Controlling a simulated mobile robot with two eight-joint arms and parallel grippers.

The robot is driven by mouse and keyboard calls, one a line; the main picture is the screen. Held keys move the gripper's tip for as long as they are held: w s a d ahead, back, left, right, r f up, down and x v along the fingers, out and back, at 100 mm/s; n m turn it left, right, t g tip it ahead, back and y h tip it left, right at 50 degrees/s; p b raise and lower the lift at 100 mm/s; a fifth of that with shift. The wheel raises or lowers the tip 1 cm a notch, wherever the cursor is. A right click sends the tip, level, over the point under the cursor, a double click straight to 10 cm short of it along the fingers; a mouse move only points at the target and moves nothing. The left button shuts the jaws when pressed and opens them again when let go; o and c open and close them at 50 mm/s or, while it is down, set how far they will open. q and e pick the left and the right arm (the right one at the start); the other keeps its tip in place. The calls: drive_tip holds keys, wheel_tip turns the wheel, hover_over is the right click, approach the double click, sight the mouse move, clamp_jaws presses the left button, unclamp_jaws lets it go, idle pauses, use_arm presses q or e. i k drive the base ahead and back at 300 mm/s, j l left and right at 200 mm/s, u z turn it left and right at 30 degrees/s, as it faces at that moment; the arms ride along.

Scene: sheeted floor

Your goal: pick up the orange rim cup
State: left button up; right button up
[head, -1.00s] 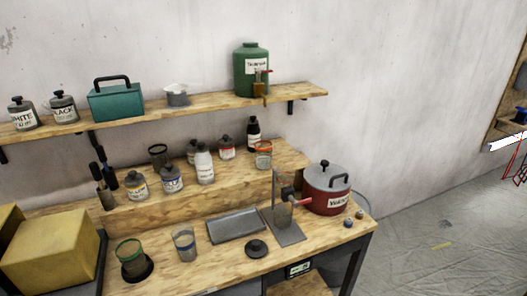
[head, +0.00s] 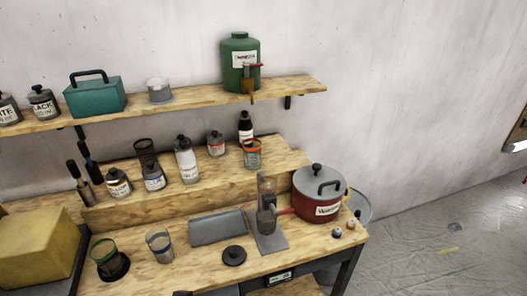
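The orange rim cup (head: 252,155) is a clear cup with an orange band at its top. It stands upright on the raised wooden step (head: 190,200) of the bench, near the step's right end and in front of a dark bottle with a white label (head: 246,125). Nothing touches it that I can see. Neither of my grippers shows in the head view.
A green-rim cup (head: 107,258), a blue-banded cup (head: 160,245) and a grey tray (head: 217,228) share the lower bench. A shelf (head: 200,100) hangs above.

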sight(252, 155)
drive_tip(key=i+l, duration=0.2)
drive_tip(key=l, duration=0.15)
drive_tip(key=i+l, duration=0.15)
drive_tip(key=l, duration=0.2)
drive_tip(key=i+l+u, duration=0.1)
drive_tip(key=l, duration=0.3)
drive_tip(key=i+l, duration=0.3)
drive_tip(key=i+l+u, duration=0.1)
drive_tip(key=l, duration=0.35)
drive_tip(key=i+j, duration=0.1)
drive_tip(key=j, duration=0.2)
drive_tip(key=i+j, duration=0.1)
drive_tip(key=j, duration=0.2)
